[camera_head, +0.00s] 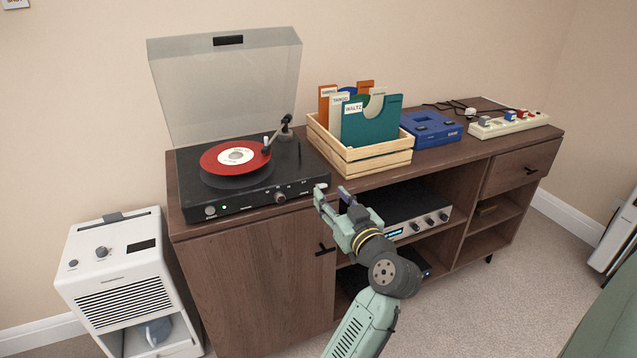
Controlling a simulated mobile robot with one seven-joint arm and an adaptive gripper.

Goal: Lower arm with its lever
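A black record player (254,197) stands on the left of the wooden cabinet with its clear lid (226,85) raised. A red record (218,162) with a white label lies on the platter. The black tonearm (280,137) reaches from its pivot at the back right towards the record's right edge; I cannot tell whether its tip touches the record. A thin upright piece (299,151) right of the tonearm may be the lever, but it is too small to be sure. My gripper (331,193) is open and apparently empty, near the player's front right corner.
A wooden crate (374,161) of record sleeves stands right of the player. A silver amplifier (420,222) sits on the shelf below. A white appliance (118,278) stands on the floor at left.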

